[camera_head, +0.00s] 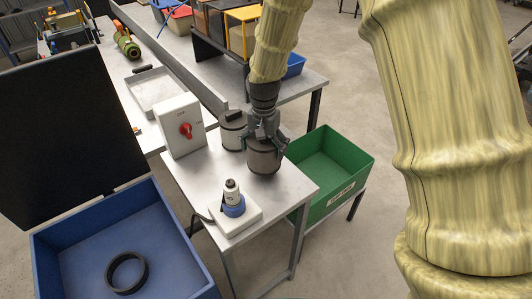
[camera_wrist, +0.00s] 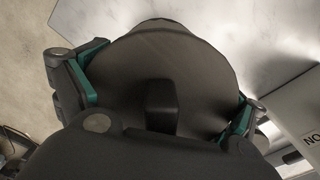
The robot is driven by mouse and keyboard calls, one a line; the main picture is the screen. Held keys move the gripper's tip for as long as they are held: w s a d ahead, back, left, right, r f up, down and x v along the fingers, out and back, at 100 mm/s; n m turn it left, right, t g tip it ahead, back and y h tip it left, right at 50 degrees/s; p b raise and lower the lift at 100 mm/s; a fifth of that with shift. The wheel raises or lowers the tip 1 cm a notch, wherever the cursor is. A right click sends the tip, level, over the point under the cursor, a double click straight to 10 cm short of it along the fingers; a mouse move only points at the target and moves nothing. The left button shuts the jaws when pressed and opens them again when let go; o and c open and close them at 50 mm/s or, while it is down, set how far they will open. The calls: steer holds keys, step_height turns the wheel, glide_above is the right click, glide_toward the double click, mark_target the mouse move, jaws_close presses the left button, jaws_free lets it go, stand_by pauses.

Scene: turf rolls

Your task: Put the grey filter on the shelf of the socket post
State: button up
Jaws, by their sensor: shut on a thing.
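My gripper (camera_head: 264,132) is shut on a dark grey canister (camera_head: 264,160), which looks like the grey filter. It is upright above the right part of the small metal table; I cannot tell whether its base touches. In the wrist view its broad round top (camera_wrist: 180,60) fills the middle, with a black knob (camera_wrist: 161,105) and green-lined fingers on both sides. A similar grey canister (camera_head: 231,136) with a black handle stands just left of it. A white base (camera_head: 248,217) with a blue collar and grey-white post (camera_head: 232,192) stands near the front edge; no post is clearly identifiable as the socket post.
A white box with a red knob (camera_head: 180,126) stands at the table's left. A green crate (camera_head: 362,163) is to the right. A blue bin (camera_head: 85,225) holding a black ring (camera_head: 127,271) is at front left. Bare table (camera_head: 195,172) shows between box and post.

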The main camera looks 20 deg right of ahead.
steer(key=shift+d+f, duration=0.1)
steer(key=shift+d, duration=0.15)
steer(key=shift+f+p, duration=0.7)
steer(key=shift+f, duration=0.95)
steer(key=shift+f, duration=0.1)
steer(key=o, duration=0.9)
steer(key=shift+r+b, duration=1.55)
steer(key=shift+r, duration=4.55)
